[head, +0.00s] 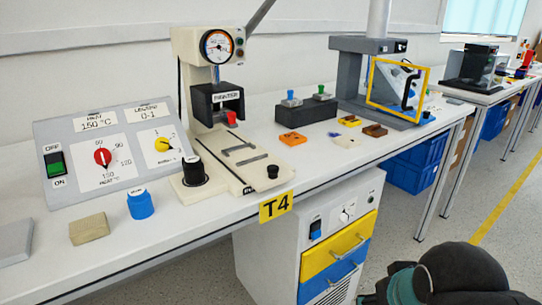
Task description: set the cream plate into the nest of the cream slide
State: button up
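A cream press (203,62) with a dial stands on the bench. Its cream slide (226,142) reaches from under the black head toward the bench's front edge. Dark bracket-like marks or rails show on the slide's top, with a black knob (272,171) at its front end. I cannot make out the nest clearly. No separate cream plate can be told apart with certainty. A beige, grainy block (89,228) lies at the front left, apart from the press. My gripper is out of view; only part of my dark arm shows at the lower right.
A control panel (78,135) with red and yellow knobs stands left of the press. A blue cylinder (140,204) and black cylinder (194,170) stand in front. An orange piece (293,138) and a yellow framed guard (373,92) are to the right.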

aim_at(262, 172)
jog(key=z, duration=0.65)
jog(key=i, duration=0.4)
jog(key=z, duration=0.3)
